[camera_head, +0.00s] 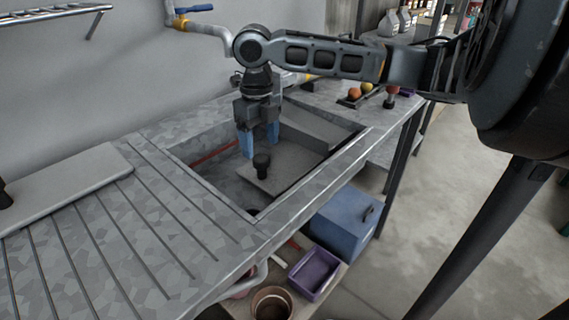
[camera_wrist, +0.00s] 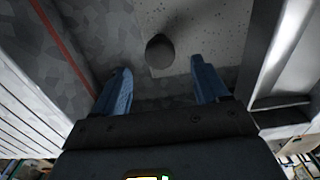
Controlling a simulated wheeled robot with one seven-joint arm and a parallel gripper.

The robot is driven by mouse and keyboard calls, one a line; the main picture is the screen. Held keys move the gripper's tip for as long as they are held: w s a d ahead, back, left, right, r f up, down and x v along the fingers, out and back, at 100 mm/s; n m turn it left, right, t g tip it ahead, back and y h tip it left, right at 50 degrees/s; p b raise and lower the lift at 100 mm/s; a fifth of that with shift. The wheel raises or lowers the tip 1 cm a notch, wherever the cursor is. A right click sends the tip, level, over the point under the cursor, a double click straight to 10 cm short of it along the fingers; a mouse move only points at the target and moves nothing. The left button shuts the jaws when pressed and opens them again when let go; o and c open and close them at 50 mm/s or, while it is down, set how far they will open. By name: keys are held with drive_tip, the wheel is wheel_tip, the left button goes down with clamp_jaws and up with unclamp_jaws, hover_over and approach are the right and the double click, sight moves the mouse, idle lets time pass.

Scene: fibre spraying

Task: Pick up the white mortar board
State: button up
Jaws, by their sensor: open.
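A pale grey-white board (camera_head: 290,170) with a dark upright knob handle (camera_head: 261,166) lies in the sunken sink basin. In the wrist view the speckled board (camera_wrist: 205,25) and its round dark knob (camera_wrist: 160,51) show just ahead of the fingers. My gripper (camera_head: 259,146) points down into the basin with its blue fingers apart and empty. In the wrist view the knob is between and just beyond the fingertips of my gripper (camera_wrist: 162,72). A second pale board (camera_head: 70,188), with a dark knob at the picture's left edge, lies on the counter at left.
A grooved drainboard (camera_head: 150,225) is left of the basin. A tap (camera_head: 205,29) is on the wall behind. A blue box (camera_head: 343,222) and a purple bin (camera_head: 314,273) are below the counter.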

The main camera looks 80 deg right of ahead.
sight(261, 157)
drive_tip(key=shift+f, duration=3.2)
drive_tip(key=shift+c, duration=0.5)
clamp_jaws()
drive_tip(key=shift+r, duration=0.1)
